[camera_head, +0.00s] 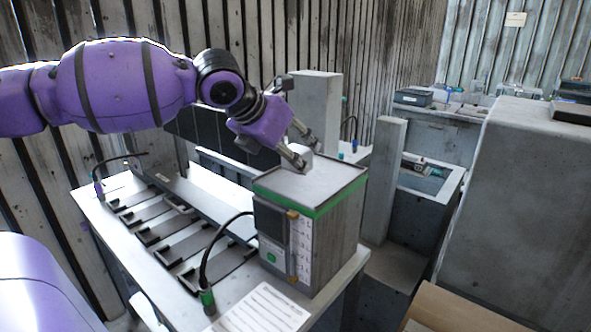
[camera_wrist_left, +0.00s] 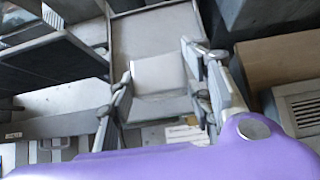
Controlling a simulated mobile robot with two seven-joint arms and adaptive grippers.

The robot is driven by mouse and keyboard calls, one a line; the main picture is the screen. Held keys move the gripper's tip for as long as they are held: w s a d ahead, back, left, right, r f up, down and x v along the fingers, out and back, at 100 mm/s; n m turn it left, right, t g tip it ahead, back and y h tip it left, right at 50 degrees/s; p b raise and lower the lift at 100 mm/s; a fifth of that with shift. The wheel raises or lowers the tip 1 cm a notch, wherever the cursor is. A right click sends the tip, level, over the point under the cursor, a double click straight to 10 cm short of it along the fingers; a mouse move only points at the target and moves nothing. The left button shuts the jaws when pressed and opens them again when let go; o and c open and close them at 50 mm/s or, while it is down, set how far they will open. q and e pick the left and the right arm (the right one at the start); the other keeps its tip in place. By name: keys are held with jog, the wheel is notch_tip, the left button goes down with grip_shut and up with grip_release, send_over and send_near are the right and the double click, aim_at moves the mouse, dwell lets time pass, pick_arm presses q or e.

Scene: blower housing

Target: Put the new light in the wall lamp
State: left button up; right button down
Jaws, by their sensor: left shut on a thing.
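My left gripper (camera_head: 304,151) is above the top of a grey box-shaped unit with a green stripe (camera_head: 334,222). It is shut on a small pale block (camera_head: 301,149), which also shows between the fingers in the left wrist view (camera_wrist_left: 159,76). I cannot tell whether this block is the new light. In the head view the block is at the unit's top rear edge; whether it touches the top is unclear. I cannot make out a wall lamp in either view. My right gripper is not in view.
The unit stands on a white bench (camera_head: 343,277) beside a row of dark slotted holders (camera_head: 165,226) and a printed sheet (camera_head: 262,311). A dark cable with a green end (camera_head: 207,298) stands in front. Grey pillars (camera_head: 383,182) rise behind. A brown box (camera_head: 455,309) is at lower right.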

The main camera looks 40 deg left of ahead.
aim_at(288, 164)
pick_arm(q)
jog(key=f, duration=0.3)
jog(key=w+f, duration=0.1)
jog(key=shift+a+f, duration=0.2)
jog(key=shift+a, duration=0.15)
jog(key=shift+f, duration=0.1)
jog(key=shift+f, duration=0.15)
jog(key=o, duration=1.2)
